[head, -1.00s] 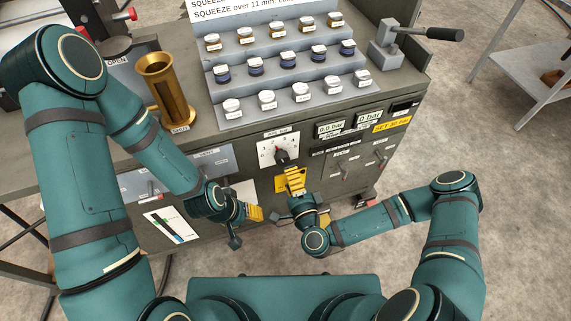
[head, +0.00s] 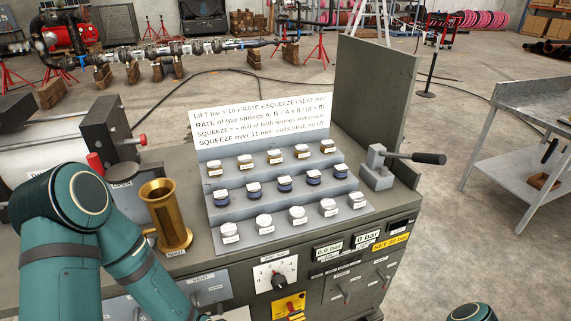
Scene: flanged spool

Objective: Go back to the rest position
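In the head view my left arm (head: 62,245) comes in at the left, its elbow high beside the bench and its forearm running down past the lower edge. Its gripper is out of the picture. Only a small piece of my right arm (head: 472,312) shows at the bottom right edge. My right gripper is out of the picture too. The grey bench (head: 330,283) with its dial (head: 276,274) and gauges stands in front of me.
A stepped rack (head: 280,210) of small labelled jars and a brass cup (head: 168,215) stand on the bench. A lever device (head: 378,170) is at its right, before a tall panel (head: 372,100). A metal side table (head: 515,160) stands right, with open floor between.

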